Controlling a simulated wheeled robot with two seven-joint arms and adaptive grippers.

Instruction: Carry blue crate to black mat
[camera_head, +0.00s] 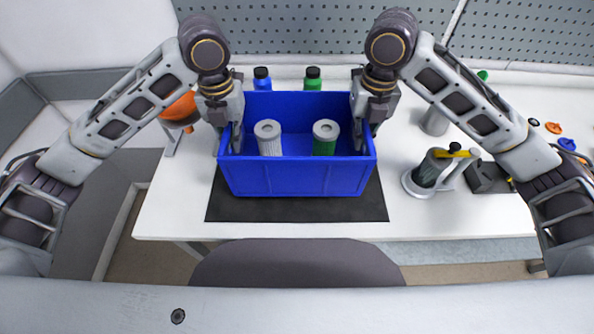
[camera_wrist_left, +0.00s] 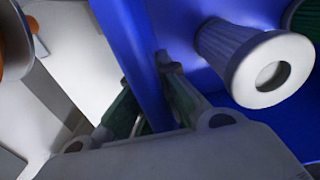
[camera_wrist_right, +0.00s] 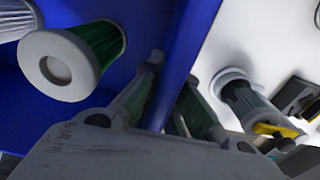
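The blue crate (camera_head: 297,181) is over the black mat (camera_head: 297,209) in the head view; I cannot tell whether it rests on it or hangs just above. Inside the crate stand a white-grey ribbed filter (camera_head: 269,138) and a green one with a grey cap (camera_head: 325,138). My left gripper (camera_head: 236,143) is at the crate's left wall, with its fingers on both sides of the wall (camera_wrist_left: 135,50) in the left wrist view. My right gripper (camera_head: 362,140) straddles the right wall (camera_wrist_right: 185,50) in the same way. Both look closed on the walls.
Blue-capped (camera_head: 262,79) and green-capped (camera_head: 312,79) bottles stand behind the crate. An orange item (camera_head: 180,110) on a stand is left. A clamped cylinder (camera_head: 430,169) and a dark box (camera_head: 487,177) are right. A grey chair back (camera_head: 297,262) stands at the table's front.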

